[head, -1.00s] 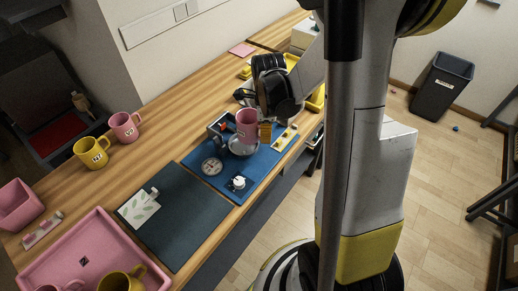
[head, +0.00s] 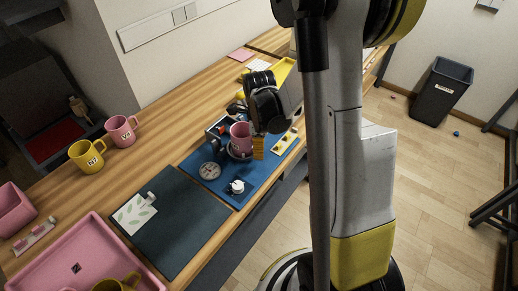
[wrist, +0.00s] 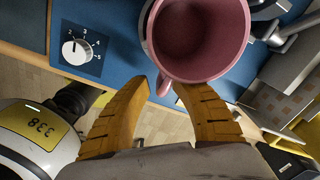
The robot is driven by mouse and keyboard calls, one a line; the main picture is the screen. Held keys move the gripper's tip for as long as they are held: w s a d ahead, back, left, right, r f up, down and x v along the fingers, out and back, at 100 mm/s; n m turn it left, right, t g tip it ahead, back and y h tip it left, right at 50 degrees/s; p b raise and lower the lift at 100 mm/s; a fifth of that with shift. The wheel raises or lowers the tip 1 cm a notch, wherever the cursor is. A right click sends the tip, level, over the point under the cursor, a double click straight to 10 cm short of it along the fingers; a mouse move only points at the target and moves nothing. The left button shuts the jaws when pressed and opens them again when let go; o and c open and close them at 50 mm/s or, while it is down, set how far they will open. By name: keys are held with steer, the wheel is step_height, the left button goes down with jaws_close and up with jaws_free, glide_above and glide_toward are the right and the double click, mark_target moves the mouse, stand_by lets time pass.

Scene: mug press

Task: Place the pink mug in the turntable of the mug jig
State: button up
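The pink mug (head: 240,136) is upright in the head view, low at the metal turntable (head: 240,157) of the mug jig (head: 205,188). In the wrist view I look down into the mug (wrist: 200,40), with the turntable's rim (wrist: 148,42) partly showing around its left side. The mug hides most of the turntable, so I cannot tell whether it is fully seated. My gripper (head: 257,146) is beside the mug on its right.
A dial gauge (head: 209,171) and a white knob (head: 237,186) stand on the blue jig base. A dark mat (head: 185,235) lies to the left. Another pink mug (head: 121,131), a yellow mug (head: 87,156) and a pink tray (head: 85,250) are farther left.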

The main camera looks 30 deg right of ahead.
steer(key=shift+r, duration=0.1)
step_height(320, 180, up, 12)
steer(key=p, duration=0.4)
steer(key=shift+s+f+p, duration=0.1)
steer(key=shift+f+p, duration=0.1)
steer(key=shift+p, duration=0.1)
steer(key=s+a+r+n+t, duration=0.3)
steer(key=s+a+r+n, duration=0.2)
steer(key=n, duration=0.7)
steer(key=s+a+r+n+t, duration=0.4)
steer(key=a+r+n, duration=0.3)
steer(key=n, duration=0.6)
steer(key=shift+s+a+r, duration=0.35)
steer(key=shift+s+a, duration=0.4)
steer(key=shift+s, duration=0.05)
steer(key=shift+d, duration=0.1)
